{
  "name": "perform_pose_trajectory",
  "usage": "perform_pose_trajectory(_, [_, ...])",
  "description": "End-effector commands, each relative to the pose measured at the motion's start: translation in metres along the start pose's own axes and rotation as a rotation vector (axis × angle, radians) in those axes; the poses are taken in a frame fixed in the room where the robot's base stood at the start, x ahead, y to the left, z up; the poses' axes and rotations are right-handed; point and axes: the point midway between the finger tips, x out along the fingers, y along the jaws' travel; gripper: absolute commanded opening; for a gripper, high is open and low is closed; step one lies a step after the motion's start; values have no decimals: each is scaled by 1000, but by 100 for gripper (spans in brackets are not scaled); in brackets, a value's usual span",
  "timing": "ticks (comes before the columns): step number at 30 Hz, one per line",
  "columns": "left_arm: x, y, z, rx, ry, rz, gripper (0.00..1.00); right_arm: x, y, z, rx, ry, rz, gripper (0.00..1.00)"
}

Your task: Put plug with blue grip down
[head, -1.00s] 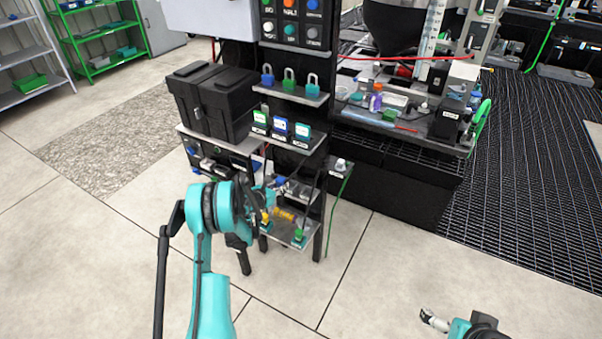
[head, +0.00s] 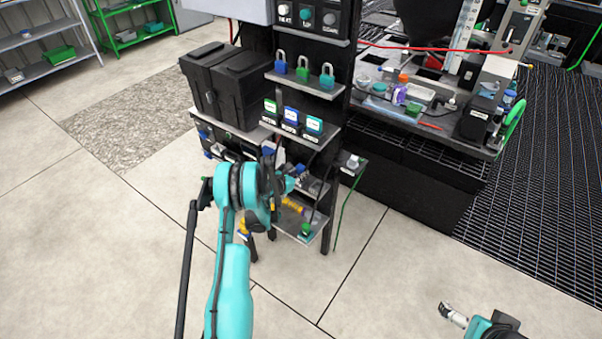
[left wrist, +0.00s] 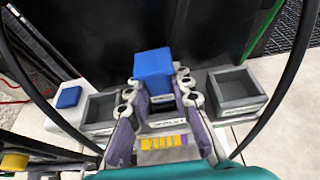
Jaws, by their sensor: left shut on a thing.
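The plug with blue grip shows in the left wrist view as a blue block (left wrist: 153,70) between the fingertips of my left gripper (left wrist: 158,92). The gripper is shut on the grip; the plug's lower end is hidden. It is held over a light shelf, by a labelled holder between two grey open boxes, one left (left wrist: 100,108) and one right (left wrist: 237,88). I cannot tell whether the plug touches the holder. In the head view my left arm reaches the rack's lower shelf and hides most of the plug. My right gripper (head: 448,310) is low at the right, away from the rack; its opening is unclear.
Another blue piece (left wrist: 69,96) lies left of the boxes. In the head view, several padlocks (head: 303,70) stand on a small shelf above, with labelled blocks (head: 290,120) below them. A black case (head: 225,85) stands to the left. Open floor lies in front.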

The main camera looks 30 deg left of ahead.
Motion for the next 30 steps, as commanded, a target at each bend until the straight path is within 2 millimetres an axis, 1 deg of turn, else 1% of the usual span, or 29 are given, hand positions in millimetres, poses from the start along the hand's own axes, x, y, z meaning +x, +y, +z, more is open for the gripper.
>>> perform_pose_trajectory(1, [0,0,-1,0,0,0,26,0,0,0,0,0,0,100])
perform_pose_trajectory(3, [0,0,0,0,0,0,42,0,0,0,0,0,0,100])
perform_pose_trajectory(11, [0,0,0,0,0,0,42,0,0,0,0,0,0,100])
perform_pose_trajectory(14, [-1,0,3,0,0,0,42,0,0,0,0,0,0,100])
perform_pose_trajectory(17, [-14,0,4,-2,0,1,42,-5,0,-4,0,0,0,100])
perform_pose_trajectory(19, [-27,0,5,-2,-1,2,42,-10,0,-7,0,0,0,100])
perform_pose_trajectory(24, [-68,1,6,-2,-1,3,42,-22,0,-16,0,0,0,100])
perform_pose_trajectory(28, [-98,1,5,-2,0,3,42,-29,0,-21,0,0,0,100])
perform_pose_trajectory(29, [-103,0,5,-1,-1,2,42,-29,0,-21,0,0,0,100])
perform_pose_trajectory(30, [-104,0,1,-1,-1,1,42,-19,0,-14,0,0,0,100])
